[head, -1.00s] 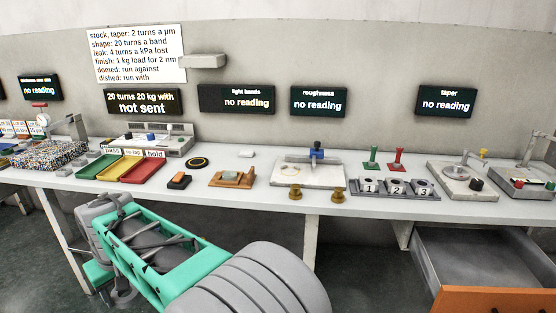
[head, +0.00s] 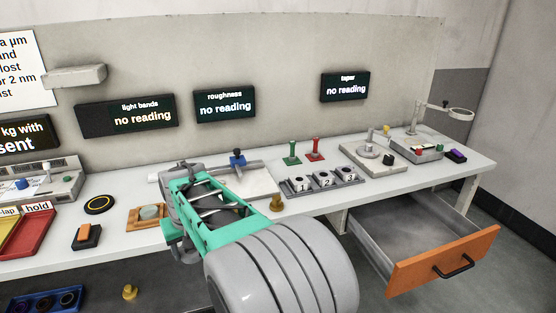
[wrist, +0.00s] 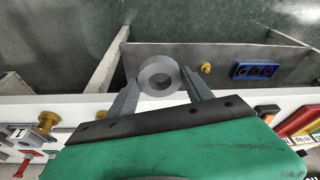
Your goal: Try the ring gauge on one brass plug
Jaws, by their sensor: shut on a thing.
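My gripper (wrist: 160,78) is shut on a grey ring gauge (wrist: 158,68), its fingers on either side of the ring. The ring's hole looks empty, with dark background showing through. In the head view my green hand covers part of the bench front, and the ring cannot be made out. One brass plug (head: 277,203) stands at the bench's front edge, just right of my arm. The wrist view shows two brass plugs (wrist: 47,120) (wrist: 100,114) near that edge. Another brass plug (head: 129,291) stands lower down; it also shows in the wrist view (wrist: 206,68).
A blue tray (head: 45,312) with dark rings lies low at left. A numbered block (head: 322,183), green and red handled pieces (head: 315,149) and a taper stand (head: 372,160) are on the bench. An orange-fronted drawer (head: 440,262) is open at right. The screens say no reading.

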